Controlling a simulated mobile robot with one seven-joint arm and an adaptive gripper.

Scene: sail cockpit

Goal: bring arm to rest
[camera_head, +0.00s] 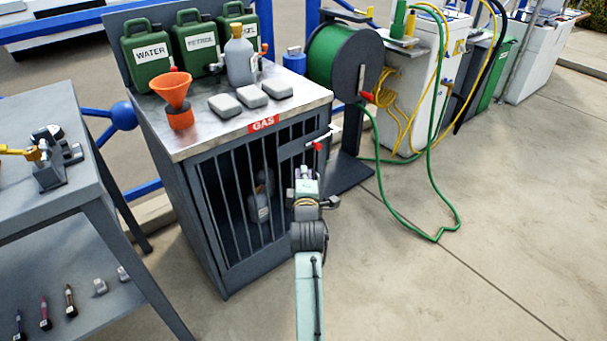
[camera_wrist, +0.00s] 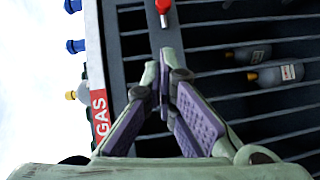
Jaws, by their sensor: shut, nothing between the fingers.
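My gripper (camera_wrist: 157,85) is shut and empty, its fingertips together in the wrist view. In the head view my gripper (camera_head: 306,172) is in front of the gas cage (camera_head: 209,222), near its upper right side. The cage's bars (camera_wrist: 215,60) fill the right of the wrist view. A red-tipped latch or handle (camera_head: 318,145) is just above the gripper, and its red end (camera_wrist: 163,6) shows beyond the fingertips in the wrist view. I cannot tell whether the fingers touch the cage.
Grey gas bottles (camera_wrist: 278,73) are behind the bars. On the cage top stand green cans (camera_head: 146,53), an orange funnel (camera_head: 173,90) and a grey bottle (camera_head: 239,62). A hose reel (camera_head: 345,62) is behind right; green hose (camera_head: 440,232) lies on open floor. A workbench (camera_head: 60,180) is at left.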

